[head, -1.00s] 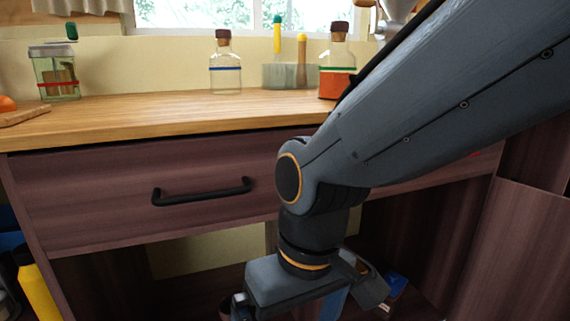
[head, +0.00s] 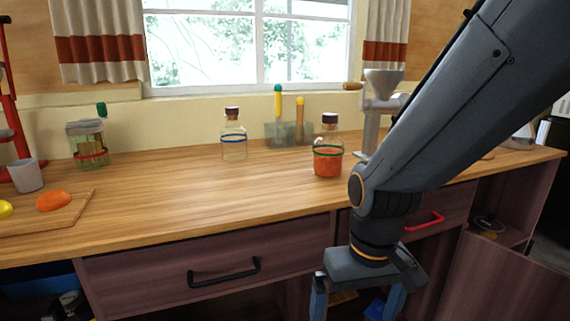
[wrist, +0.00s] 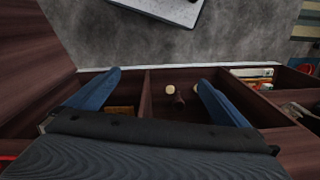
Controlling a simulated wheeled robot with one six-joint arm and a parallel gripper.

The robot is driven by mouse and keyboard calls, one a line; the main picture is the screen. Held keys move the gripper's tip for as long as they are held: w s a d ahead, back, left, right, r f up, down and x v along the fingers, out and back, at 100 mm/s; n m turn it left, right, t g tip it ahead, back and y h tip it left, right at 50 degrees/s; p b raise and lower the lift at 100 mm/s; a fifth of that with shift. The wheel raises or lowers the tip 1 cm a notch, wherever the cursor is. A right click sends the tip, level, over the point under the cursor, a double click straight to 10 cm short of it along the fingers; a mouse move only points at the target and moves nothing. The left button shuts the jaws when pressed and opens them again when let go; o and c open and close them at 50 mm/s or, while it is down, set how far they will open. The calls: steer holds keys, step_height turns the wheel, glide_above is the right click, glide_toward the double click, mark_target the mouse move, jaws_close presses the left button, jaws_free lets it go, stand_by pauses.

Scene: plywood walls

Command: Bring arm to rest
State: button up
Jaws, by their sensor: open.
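My gripper (head: 356,298) hangs below the forearm in the head view, in front of the wooden counter (head: 190,190) and its drawers. Its two blue fingers point down and stand well apart, with nothing held between them. In the wrist view my gripper (wrist: 158,92) is also open and empty, above open compartments (wrist: 178,92) of the cabinet. My arm crosses the right side of the head view and hides part of the counter and drawer fronts.
A drawer with a black handle (head: 224,272) is shut; a red handle (head: 424,221) shows right of my wrist. On the counter stand a jar (head: 88,145), a bottle with a blue band (head: 234,140), a bottle of orange contents (head: 328,160) and a grinder (head: 378,105).

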steer(key=s+d+r+m+p, duration=0.1)
steer(key=s+d+r+p, duration=0.1)
steer(key=d+r+p, duration=0.5)
steer(key=r+p, duration=0.1)
steer(key=p, duration=0.2)
steer(key=shift+r+m+h, duration=0.3)
steer(key=shift+r+m, duration=0.1)
